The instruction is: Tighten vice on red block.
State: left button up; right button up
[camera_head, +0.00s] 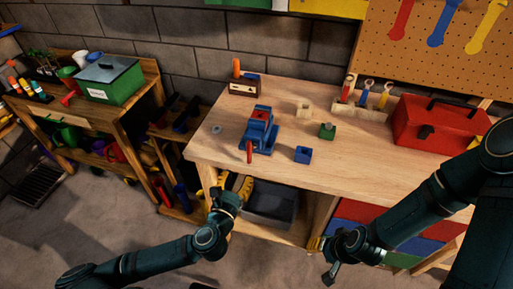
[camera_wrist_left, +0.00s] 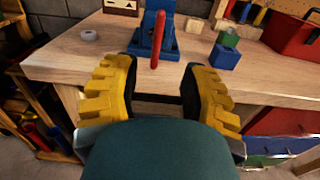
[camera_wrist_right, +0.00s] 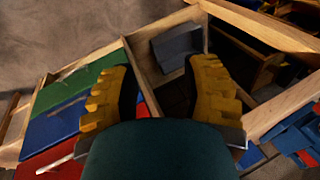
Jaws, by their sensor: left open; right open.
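The blue vice (camera_head: 262,133) stands on the workbench near its front left. Its red handle (camera_head: 249,152) points toward the front edge; it also stands upright in the left wrist view (camera_wrist_left: 158,40). A small reddish patch shows at the vice's jaws, but I cannot tell whether it is the red block. My left gripper (camera_head: 236,187) is open and empty, in front of the bench edge and below the handle; its yellow fingers are wide apart in the left wrist view (camera_wrist_left: 160,90). My right gripper (camera_head: 318,243) is open and empty, low by the drawers.
A blue block (camera_head: 303,155), green block (camera_head: 327,131) and pale wooden piece (camera_head: 304,110) stand right of the vice. A red toolbox (camera_head: 435,122) is at the right. A grey bin (camera_head: 270,205) sits on the shelf below the workbench (camera_head: 215,148). Bare bench top lies around the vice.

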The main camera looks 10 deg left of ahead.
aim_at(248, 152)
pick_arm(q)
jog(key=w+b, duration=0.1)
jog(key=b, duration=0.2)
jog(key=w+b, duration=0.2)
jog(key=b, duration=0.2)
jog(key=w+b, duration=0.2)
jog(key=b, duration=0.2)
jog(key=shift+w+f, duration=0.25)
jog(key=w+b, duration=0.1)
jog(key=w, duration=0.2)
jog(key=shift+b, duration=0.35)
jog(key=w, duration=0.3)
jog(key=shift+w+d+r, duration=0.1)
jog(key=shift+w+r, duration=0.1)
jog(key=shift+w, duration=0.95)
pick_arm(e)
notch_tip(248, 152, down, 13)
jog(key=s, duration=0.1)
jog(key=shift+s+a+g, duration=0.2)
jog(key=shift+a+g, duration=0.05)
jog(key=shift+g, duration=0.05)
pick_arm(q)
grip_shut()
